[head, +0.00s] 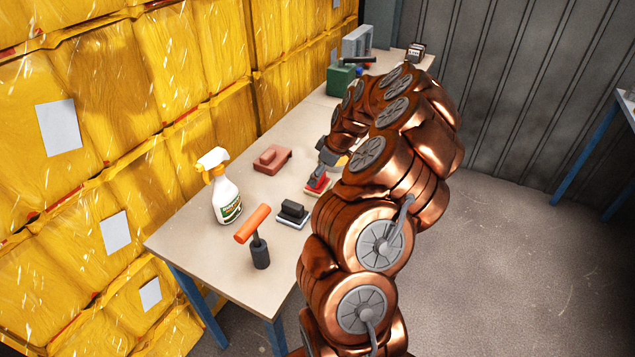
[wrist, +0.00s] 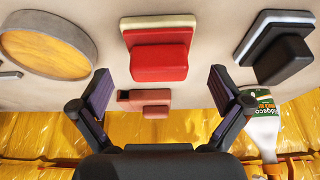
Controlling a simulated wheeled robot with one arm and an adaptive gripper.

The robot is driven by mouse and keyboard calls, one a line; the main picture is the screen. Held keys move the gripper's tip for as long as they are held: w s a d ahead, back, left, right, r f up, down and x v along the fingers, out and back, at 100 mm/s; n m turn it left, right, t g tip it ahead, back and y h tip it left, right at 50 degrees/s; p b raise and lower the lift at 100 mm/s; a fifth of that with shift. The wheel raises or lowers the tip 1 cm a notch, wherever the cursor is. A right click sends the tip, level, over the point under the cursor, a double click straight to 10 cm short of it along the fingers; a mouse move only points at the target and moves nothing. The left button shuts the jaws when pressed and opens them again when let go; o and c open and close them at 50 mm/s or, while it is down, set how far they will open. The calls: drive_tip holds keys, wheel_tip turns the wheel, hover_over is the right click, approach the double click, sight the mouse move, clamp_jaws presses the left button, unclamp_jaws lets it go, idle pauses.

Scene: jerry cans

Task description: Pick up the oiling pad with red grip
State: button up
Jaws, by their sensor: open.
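The oiling pad with red grip (head: 318,183) lies on the workbench, partly covered by my gripper and arm in the head view. In the wrist view the red-gripped pad (wrist: 158,62) shows its pale base and red block, upper middle, ahead of the fingertips. My gripper (wrist: 163,92) is open and empty, its two dark fingers spread wide to either side of the pad's line. It does not touch the pad as far as I can see. In the head view my gripper (head: 332,155) is just above the pad, mostly hidden by my arm.
A round wooden-faced object (wrist: 47,52) lies beside the pad. Yellow wrapped stacks (head: 120,130) line the left side.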

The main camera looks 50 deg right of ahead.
drive_tip(key=shift+p+x, duration=0.75)
drive_tip(key=shift+x, duration=1.25)
drive_tip(key=shift+w, duration=0.2)
drive_tip(key=shift+c, duration=0.2)
drive_tip(key=c, duration=1)
